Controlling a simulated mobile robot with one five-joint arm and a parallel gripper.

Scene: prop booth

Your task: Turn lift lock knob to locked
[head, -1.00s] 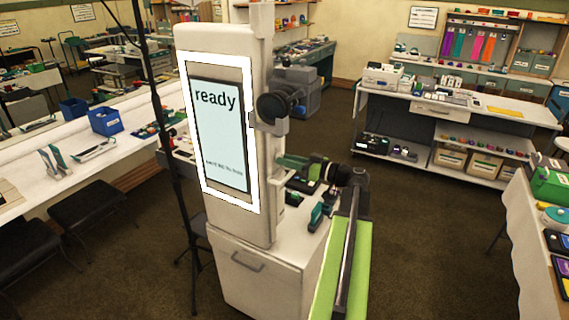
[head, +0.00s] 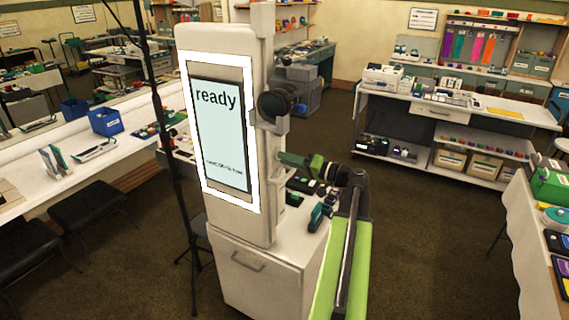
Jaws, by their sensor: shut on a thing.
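A tall white booth column (head: 264,200) stands in the middle, with a bright-framed screen (head: 220,135) reading "ready" in large letters; the small line below is too small to read. My gripper (head: 282,157) reaches in from the right, level with the lower half of the screen, its tips at the column's right side. It is shut on a small part there, seemingly the lift lock knob, which the gripper hides. I cannot tell the knob's angle or any lock mark. A round black part (head: 274,105) sits on the column above my gripper.
A white cabinet (head: 262,285) with a handle stands under the column, small items on its top below my gripper. A black pole (head: 165,130) stands left of the column. Tables (head: 40,190) line the left; shelves (head: 460,115) stand back right. Open floor lies right of my arm.

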